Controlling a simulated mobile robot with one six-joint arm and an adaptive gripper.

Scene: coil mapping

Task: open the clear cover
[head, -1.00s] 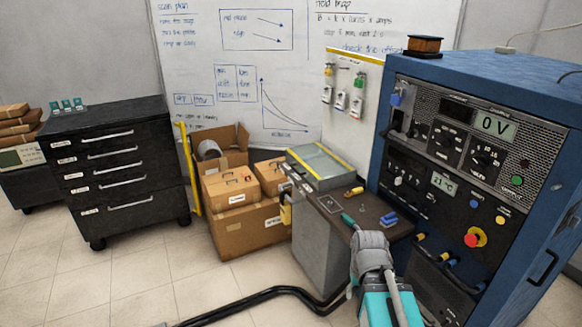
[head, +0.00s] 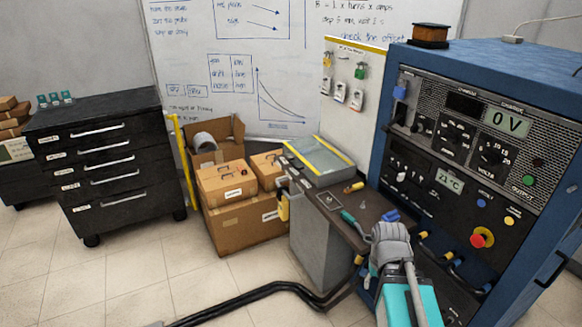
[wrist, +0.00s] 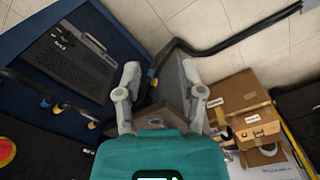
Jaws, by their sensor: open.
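A grey case with a clear cover (head: 322,156) sits at the back of the dark bench (head: 352,206) in the head view. The cover has yellow edging and looks closed, lying flat over the case. My gripper (wrist: 160,75) is open and empty in the wrist view, its two fingers spread apart above the bench area. In the head view my arm reaches up from the lower right, to the right of the case and apart from it. I cannot make out the cover in the wrist view.
A blue power cabinet (head: 480,170) stands close on the right, with knobs, plugs and a red button (head: 482,237). A yellow-handled tool (head: 354,187) lies by the case. Cardboard boxes (head: 240,222) stand left of the bench. A black cable (head: 260,293) crosses the floor.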

